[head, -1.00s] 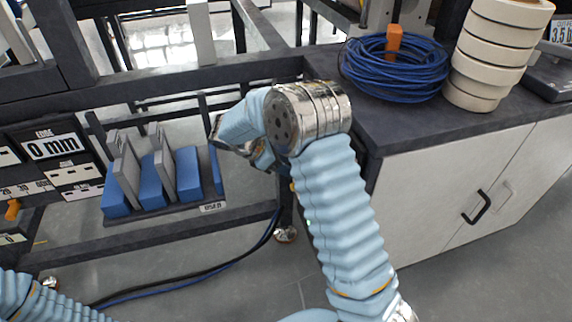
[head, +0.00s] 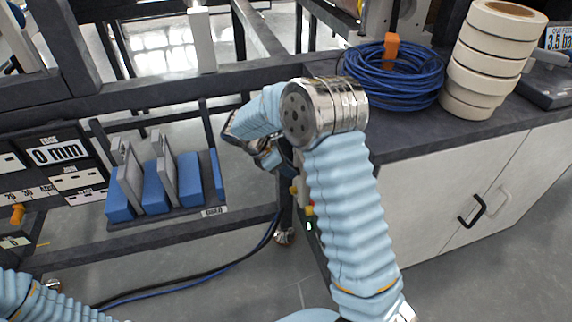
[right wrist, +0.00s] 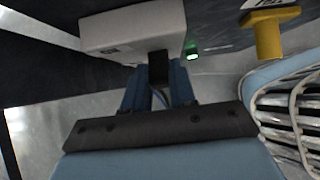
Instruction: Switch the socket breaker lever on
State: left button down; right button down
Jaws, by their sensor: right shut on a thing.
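The socket breaker box (right wrist: 130,30) is a pale grey box in the right wrist view, fixed to a dark surface. Its black lever (right wrist: 158,67) sticks out toward my right gripper (right wrist: 160,88), whose blue fingers are closed on it. A green light (right wrist: 193,57) glows beside the box. In the head view my right gripper (head: 266,158) is partly hidden by its own wrist, and only a sliver of the box shows past my arm. I cannot tell whether the lever is on or off. My left gripper is out of view; only part of its arm shows.
A yellow fitting (right wrist: 268,35) stands right of the box. A bench (head: 440,135) with blue coiled cable (head: 392,82) and stacked tape rolls (head: 485,65) is at the right. A rack of blue blocks (head: 155,190) is at the left. Cables (head: 200,275) lie near the floor.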

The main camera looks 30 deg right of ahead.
jog(key=c, duration=0.9)
grip_release()
jog(key=v, duration=1.3)
jog(key=shift+a+r, duration=0.1)
jog(key=shift+r, duration=0.35)
